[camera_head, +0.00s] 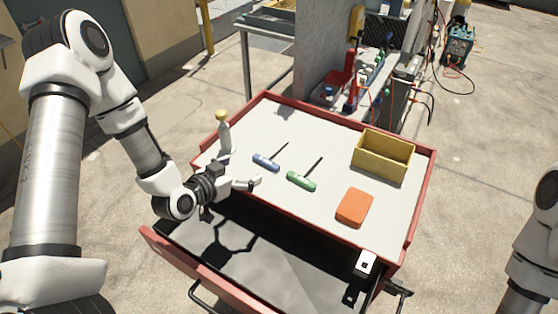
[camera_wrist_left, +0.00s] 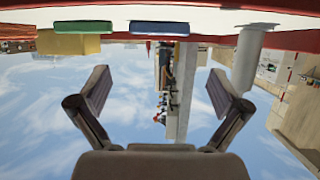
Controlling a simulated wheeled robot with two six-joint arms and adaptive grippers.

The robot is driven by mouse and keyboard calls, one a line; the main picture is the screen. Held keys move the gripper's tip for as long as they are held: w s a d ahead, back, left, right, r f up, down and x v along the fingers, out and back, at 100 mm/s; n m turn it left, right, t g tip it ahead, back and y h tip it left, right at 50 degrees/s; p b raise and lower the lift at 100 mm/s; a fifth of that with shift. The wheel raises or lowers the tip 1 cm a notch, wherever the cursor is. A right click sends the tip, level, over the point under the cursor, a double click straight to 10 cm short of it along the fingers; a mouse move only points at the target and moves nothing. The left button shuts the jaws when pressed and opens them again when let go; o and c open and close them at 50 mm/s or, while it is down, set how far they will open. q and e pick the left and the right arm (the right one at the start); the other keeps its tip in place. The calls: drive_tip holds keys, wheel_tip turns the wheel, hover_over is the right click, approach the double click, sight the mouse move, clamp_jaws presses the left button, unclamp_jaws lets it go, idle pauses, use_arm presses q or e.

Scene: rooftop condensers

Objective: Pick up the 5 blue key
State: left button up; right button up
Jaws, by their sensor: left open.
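The blue key (camera_head: 266,162), a blue-handled tool with a thin dark shaft, lies on the pale top of the red cart (camera_head: 300,133). Its blue handle also shows at the top of the left wrist view (camera_wrist_left: 160,28), which looks upside down. My left gripper (camera_head: 241,173) is open and empty, just in front and to the left of the blue handle, apart from it. Its two spread fingers show in the left wrist view (camera_wrist_left: 158,88) with nothing between them. My right gripper is out of view.
A green-handled tool (camera_head: 301,181) lies right of the blue one. A white bottle with yellow cap (camera_head: 224,136) stands behind my left gripper. A yellow bin (camera_head: 383,157) and orange block (camera_head: 354,207) are farther right. An open drawer (camera_head: 262,270) juts out in front.

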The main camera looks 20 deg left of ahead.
sight(263, 162)
use_arm(q)
drive_tip(key=shift+w+f+b, duration=0.15)
drive_tip(key=shift+f+b, duration=0.15)
drive_tip(key=shift+f, duration=0.4)
drive_tip(key=p+x, duration=0.1)
drive_tip(key=x, duration=0.7)
drive_tip(key=shift+w+d+p, duration=0.2)
drive_tip(key=shift+w+p, duration=0.1)
drive_tip(key=shift+s, duration=0.1)
drive_tip(key=c, duration=0.8)
